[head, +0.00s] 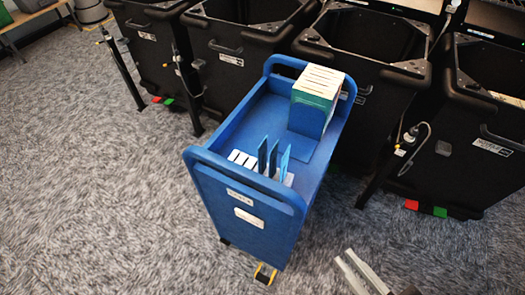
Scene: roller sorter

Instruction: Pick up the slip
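Several thin blue upright pieces (273,158) stand in a white slotted holder (242,159) inside the near end of the blue cart (222,190). At the cart's far end is a blue block-shaped holder (307,118) with cream, slotted-looking tops and a green band. I cannot tell which of these thin pieces is the slip. My gripper (345,258) shows at the bottom edge, right of the cart, as two pale grey bars. It is apart from the cart and its contents. The picture cuts it off, and its finger gap is unclear.
A row of black bins (228,65) stands close behind the cart, with dark posts and hanging cables in front. Red and green floor markers (426,208) lie by the right bin. The grey patterned carpet (90,200) is clear at left and front.

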